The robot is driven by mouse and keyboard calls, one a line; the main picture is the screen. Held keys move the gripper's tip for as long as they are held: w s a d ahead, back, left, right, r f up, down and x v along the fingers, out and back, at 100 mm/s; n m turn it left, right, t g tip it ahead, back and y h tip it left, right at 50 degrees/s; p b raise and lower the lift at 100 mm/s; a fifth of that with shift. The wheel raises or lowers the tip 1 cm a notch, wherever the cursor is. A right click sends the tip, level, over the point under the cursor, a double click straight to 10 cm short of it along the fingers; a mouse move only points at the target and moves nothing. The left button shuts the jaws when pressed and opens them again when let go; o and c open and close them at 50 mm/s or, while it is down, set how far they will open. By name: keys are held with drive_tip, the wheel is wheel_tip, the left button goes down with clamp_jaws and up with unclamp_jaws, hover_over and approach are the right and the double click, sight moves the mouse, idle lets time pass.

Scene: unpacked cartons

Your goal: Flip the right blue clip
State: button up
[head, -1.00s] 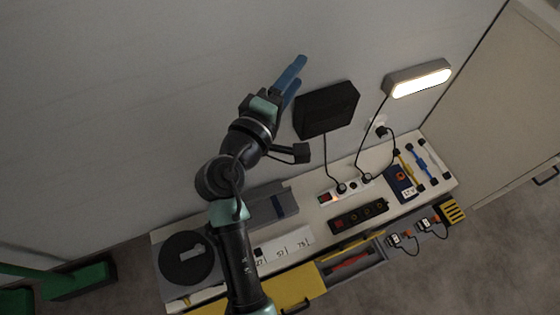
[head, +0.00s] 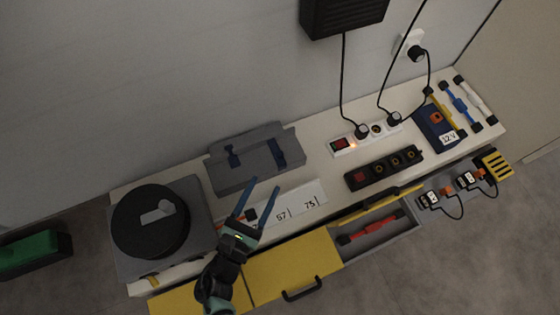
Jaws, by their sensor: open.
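A grey case (head: 246,177) lies on the worktop at the back wall in the head view. The right blue clip (head: 279,153) is on its right part, and the left blue clip (head: 232,156) is on its left part. Both are dark blue; I cannot tell whether either is raised or flat. My gripper (head: 264,185) is open and empty, its two blue fingers pointing up the picture toward the case.
A black disc (head: 150,222) sits left of the case. A white labelled strip (head: 300,203) lies in front of it. Right are a white power strip (head: 368,136), a black strip (head: 383,168) and a blue box (head: 436,128). A drawer (head: 385,240) stands open in front.

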sight(277, 157)
drive_tip(key=shift+s+a+f+n+b, duration=0.2)
drive_tip(key=shift+s+f+n, duration=0.1)
drive_tip(key=shift+f, duration=0.35)
drive_tip(key=shift+s+a+f+n+b, duration=0.2)
drive_tip(key=shift+s+f+n, duration=0.1)
drive_tip(key=shift+f, duration=0.3)
drive_tip(key=b+x, duration=0.5)
drive_tip(key=x, duration=0.7)
drive_tip(key=shift+a+b, duration=0.2)
drive_tip(key=shift+b, duration=0.1)
drive_tip(key=shift+w+d+r, duration=0.1)
drive_tip(key=shift+w+d, duration=0.05)
drive_tip(key=shift+w, duration=0.4)
clamp_jaws()
drive_tip(key=shift+y, duration=0.3)
